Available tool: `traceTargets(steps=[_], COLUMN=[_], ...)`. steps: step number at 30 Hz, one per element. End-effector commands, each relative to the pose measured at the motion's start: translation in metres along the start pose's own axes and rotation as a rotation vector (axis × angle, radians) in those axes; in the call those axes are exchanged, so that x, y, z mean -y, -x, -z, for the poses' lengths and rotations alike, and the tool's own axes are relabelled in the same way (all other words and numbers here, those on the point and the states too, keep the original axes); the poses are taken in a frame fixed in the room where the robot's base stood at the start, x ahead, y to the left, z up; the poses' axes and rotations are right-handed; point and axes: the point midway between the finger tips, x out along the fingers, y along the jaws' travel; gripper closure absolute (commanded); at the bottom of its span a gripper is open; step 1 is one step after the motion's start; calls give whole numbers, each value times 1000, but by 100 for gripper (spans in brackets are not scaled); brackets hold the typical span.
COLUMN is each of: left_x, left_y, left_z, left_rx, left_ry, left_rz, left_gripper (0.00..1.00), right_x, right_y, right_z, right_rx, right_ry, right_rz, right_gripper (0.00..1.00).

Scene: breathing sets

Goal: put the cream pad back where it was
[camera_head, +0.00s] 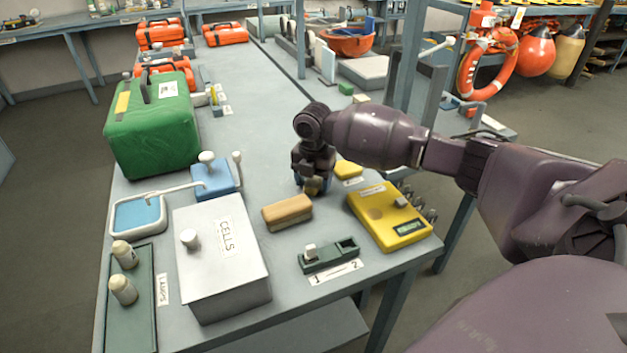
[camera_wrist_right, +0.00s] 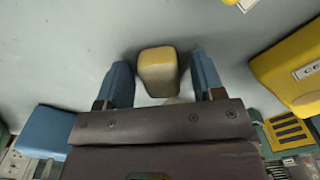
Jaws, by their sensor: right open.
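My right gripper (camera_head: 313,186) is low over the bench, fingers pointing down, just behind and right of a tan block (camera_head: 287,212) that lies flat. In the right wrist view, a cream-yellow pad (camera_wrist_right: 157,70) shows between the spread blue fingers of the right gripper (camera_wrist_right: 163,80), with a gap on both sides. The gripper is open. My left gripper is out of view.
A yellow instrument (camera_head: 388,216) and a small yellow block (camera_head: 347,169) stand close right of the hand. A dark green two-slot holder (camera_head: 329,255) is in front. A white CELLS box (camera_head: 219,258) and blue box (camera_head: 216,180) stand left. Bench behind the hand is mostly clear.

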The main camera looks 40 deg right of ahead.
Motion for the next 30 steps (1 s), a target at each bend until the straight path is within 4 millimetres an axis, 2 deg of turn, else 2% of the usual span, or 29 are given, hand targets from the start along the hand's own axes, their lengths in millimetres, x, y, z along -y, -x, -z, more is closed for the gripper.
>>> traceTargets(steps=[5,18,24,30], left_x=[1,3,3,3], left_y=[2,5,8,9], left_z=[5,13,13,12], left_rx=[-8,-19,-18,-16], left_ry=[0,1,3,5], left_rz=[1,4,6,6], left_gripper=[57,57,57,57], right_x=[-1,-1,0,0], right_y=[19,100,118,123], right_z=[-1,0,0,0], right_rx=[4,3,1,0], right_ry=[1,1,0,0], right_rz=[-5,-5,-3,-1], right_gripper=[38,38,38,38])
